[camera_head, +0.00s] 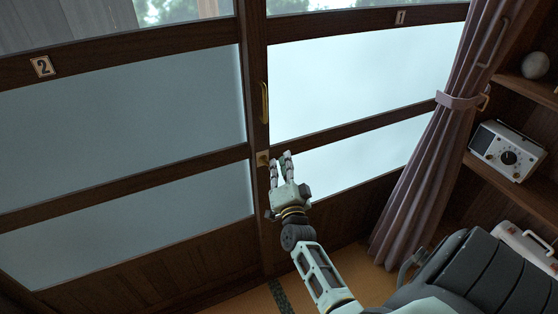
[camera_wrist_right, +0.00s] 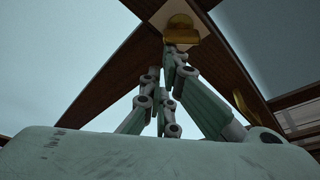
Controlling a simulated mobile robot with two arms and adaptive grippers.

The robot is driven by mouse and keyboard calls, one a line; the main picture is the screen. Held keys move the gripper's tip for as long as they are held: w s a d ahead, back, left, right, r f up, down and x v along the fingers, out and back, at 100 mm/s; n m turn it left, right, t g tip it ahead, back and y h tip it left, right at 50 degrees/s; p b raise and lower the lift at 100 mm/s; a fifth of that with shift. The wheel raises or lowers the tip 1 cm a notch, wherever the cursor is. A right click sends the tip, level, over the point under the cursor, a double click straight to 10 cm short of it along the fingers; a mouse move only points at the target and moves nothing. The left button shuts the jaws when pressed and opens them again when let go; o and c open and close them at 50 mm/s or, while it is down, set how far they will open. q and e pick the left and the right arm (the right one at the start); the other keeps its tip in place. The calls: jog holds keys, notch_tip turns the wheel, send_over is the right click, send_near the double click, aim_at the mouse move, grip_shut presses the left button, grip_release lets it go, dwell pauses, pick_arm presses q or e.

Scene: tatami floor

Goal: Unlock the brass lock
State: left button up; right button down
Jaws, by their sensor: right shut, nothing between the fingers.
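The brass lock (camera_head: 262,158) is a small plate on the dark wooden upright where the two sliding doors meet, below a long brass pull (camera_head: 264,103). In the right wrist view the lock (camera_wrist_right: 181,28) shows as a brass knob on a pale square plate. My right gripper (camera_head: 282,157) is shut and empty, pointing up just right of the lock. In the wrist view its fingertips (camera_wrist_right: 164,64) are close below the knob; I cannot tell whether they touch it. My left gripper is not in view.
A tied curtain (camera_head: 428,165) hangs at the right. Tatami (camera_head: 257,300) lies below.

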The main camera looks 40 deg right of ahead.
notch_tip(320, 180, down, 3)
jog(key=m+g+p, duration=0.1)
jog(key=m, duration=0.3)
jog(key=m+g+p, duration=0.1)
jog(key=m+p, duration=0.1)
jog(key=m, duration=0.2)
jog(key=shift+a+r+g, duration=0.1)
jog(key=shift+r+g, duration=0.1)
jog(key=shift+g, duration=0.2)
